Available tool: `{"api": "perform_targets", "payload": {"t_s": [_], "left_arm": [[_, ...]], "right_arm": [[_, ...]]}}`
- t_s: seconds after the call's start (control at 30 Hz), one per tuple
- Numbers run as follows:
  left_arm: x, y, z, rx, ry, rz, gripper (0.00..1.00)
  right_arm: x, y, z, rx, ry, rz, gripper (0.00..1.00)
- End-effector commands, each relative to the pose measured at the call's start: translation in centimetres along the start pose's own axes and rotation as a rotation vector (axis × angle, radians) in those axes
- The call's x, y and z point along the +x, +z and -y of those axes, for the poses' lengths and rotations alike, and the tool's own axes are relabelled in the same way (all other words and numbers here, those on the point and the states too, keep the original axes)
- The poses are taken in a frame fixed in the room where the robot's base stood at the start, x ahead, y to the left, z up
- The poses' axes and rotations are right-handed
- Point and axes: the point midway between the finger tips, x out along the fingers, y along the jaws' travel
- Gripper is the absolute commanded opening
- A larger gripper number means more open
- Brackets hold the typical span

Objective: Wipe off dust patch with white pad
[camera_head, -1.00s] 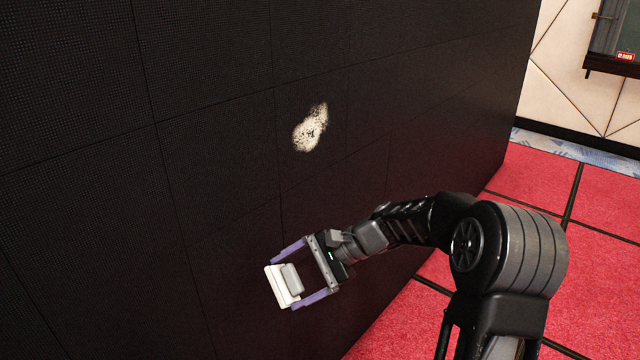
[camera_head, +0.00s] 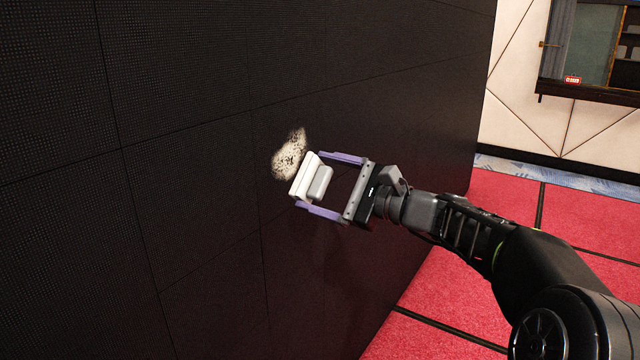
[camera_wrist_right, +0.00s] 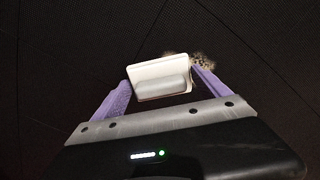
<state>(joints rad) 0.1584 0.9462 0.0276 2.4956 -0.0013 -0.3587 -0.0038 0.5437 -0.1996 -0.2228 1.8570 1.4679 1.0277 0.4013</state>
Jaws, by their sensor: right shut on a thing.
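The dust patch (camera_head: 288,156) is a pale speckled smear on the black panel wall (camera_head: 190,190). My right gripper (camera_head: 322,184) is shut on the white pad (camera_head: 303,177), holding it by its grey grip between the purple fingers. In the head view the pad is at the lower right edge of the patch; I cannot tell whether it touches the wall. In the right wrist view the pad (camera_wrist_right: 160,70) is between the fingers, and part of the patch (camera_wrist_right: 203,60) shows behind the right finger. My left gripper is in neither view.
The wall is made of large flat panels with thin seams and runs back to the right. Red floor tiles (camera_head: 440,300) lie along its foot. A cream wall with a dark-framed cabinet (camera_head: 590,60) stands at the back right. The wall around the patch is clear.

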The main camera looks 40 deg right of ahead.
Motion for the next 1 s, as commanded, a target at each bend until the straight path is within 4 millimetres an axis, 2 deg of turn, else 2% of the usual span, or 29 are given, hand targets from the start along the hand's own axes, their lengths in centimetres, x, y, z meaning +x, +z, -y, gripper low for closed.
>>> {"api": "perform_targets", "payload": {"t_s": [0.27,0.7,1.0], "left_arm": [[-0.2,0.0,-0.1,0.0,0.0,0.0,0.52],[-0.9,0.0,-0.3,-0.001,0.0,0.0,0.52],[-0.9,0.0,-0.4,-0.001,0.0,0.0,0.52]], "right_arm": [[1.3,0.0,0.0,0.0,0.002,0.001,0.53],[5.4,0.0,0.0,0.0,0.002,0.001,0.53],[6.0,0.0,0.0,-0.001,0.001,0.001,0.53]]}}
